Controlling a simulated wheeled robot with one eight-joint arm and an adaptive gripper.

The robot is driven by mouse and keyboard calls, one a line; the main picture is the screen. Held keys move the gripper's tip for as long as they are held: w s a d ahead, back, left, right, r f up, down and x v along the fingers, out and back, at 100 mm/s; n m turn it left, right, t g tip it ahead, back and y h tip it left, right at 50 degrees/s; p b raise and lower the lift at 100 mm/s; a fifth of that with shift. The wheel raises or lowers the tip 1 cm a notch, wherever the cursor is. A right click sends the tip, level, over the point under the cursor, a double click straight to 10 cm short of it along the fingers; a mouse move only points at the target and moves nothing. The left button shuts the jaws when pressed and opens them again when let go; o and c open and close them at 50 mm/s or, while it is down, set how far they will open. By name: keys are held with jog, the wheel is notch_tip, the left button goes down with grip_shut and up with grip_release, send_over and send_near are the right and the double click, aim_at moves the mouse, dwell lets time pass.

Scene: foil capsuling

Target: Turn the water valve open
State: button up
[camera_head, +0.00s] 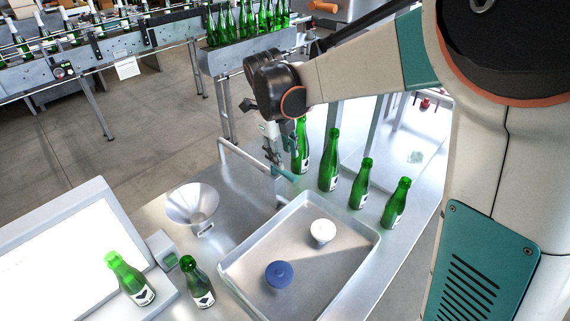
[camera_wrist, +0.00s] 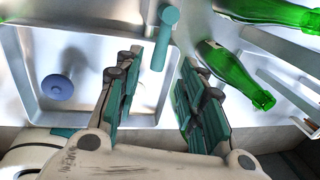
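The water valve shows as a teal lever handle (camera_wrist: 164,42) in the upper middle of the wrist view. In the head view the teal handle (camera_head: 286,173) is at the far edge of the metal basin (camera_head: 228,270), near a bare metal pipe (camera_head: 243,155). My gripper (camera_wrist: 158,62) is open, with its two fingers apart on the left and right of the handle's lower end. Nothing is clearly held between them. In the head view my gripper (camera_head: 283,150) is above the handle and partly hides the valve. Whether a finger touches the handle I cannot tell.
Green bottles stand close on the right; one bottle (camera_wrist: 235,75) is just beside my right finger. The basin holds a white round piece (camera_head: 323,231) and a blue one (camera_head: 279,274). A metal funnel (camera_head: 193,205) and two bottles (camera_head: 197,283) (camera_head: 130,279) are at left.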

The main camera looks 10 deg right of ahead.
jog(key=shift+s+a+r, duration=0.15)
jog(key=shift+a+r, duration=0.05)
jog(key=shift+r, duration=0.95)
jog(key=shift+s+a+r, duration=0.1)
jog(key=shift+a+r, duration=0.1)
jog(key=shift+r, duration=0.9)
